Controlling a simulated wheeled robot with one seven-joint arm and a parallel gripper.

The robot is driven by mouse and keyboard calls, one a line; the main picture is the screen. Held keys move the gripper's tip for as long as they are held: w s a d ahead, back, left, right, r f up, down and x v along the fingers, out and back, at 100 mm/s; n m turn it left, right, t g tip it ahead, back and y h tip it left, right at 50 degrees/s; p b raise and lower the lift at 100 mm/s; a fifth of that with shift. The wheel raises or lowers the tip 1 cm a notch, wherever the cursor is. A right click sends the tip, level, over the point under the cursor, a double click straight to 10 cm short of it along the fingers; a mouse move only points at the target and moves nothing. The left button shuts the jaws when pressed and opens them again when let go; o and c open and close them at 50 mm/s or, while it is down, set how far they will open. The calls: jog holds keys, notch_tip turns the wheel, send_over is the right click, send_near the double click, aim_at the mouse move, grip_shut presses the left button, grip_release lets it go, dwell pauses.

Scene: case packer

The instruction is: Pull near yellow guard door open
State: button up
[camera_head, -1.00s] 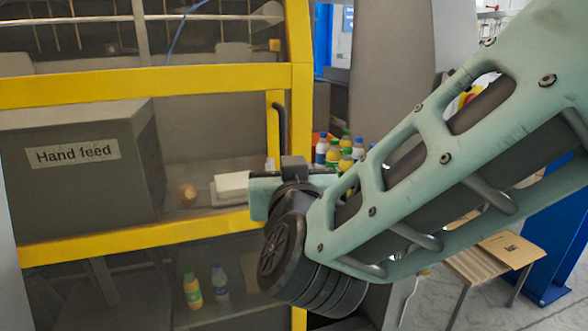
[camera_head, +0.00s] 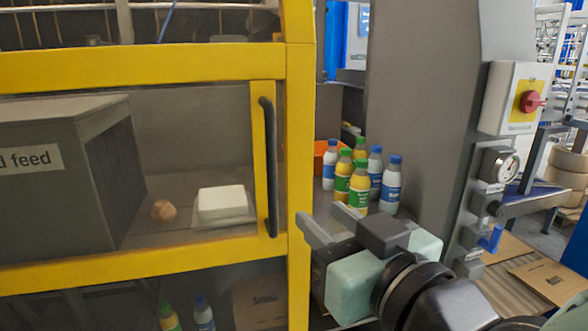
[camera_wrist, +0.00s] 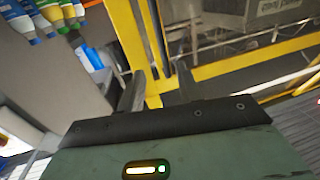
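The yellow guard door (camera_head: 262,130) is at the left in the head view, with a clear panel in front of the case packer's inside. It looks shut beside the yellow post (camera_head: 300,150). A black upright bar handle (camera_head: 268,165) is on its right edge strip. My gripper (camera_head: 322,217) is to the right of the handle and near its lower end, apart from it. Its fingers point toward the yellow post. In the wrist view my gripper (camera_wrist: 158,76) is open and empty, with yellow frame bars beyond the fingers. Whether the handle lies between the fingers there is unclear.
Several bottles (camera_head: 360,185) stand on a ledge behind my gripper. A grey column with a red switch (camera_head: 531,100) and a gauge (camera_head: 500,164) stands to the right. Behind the panel are a grey hand feed box (camera_head: 60,195) and a white block (camera_head: 221,203).

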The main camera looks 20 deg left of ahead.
aim_at(273, 173)
jog(key=p+x, duration=0.5)
jog(key=x, duration=1.2)
jog(key=shift+w+a, duration=0.1)
grip_shut()
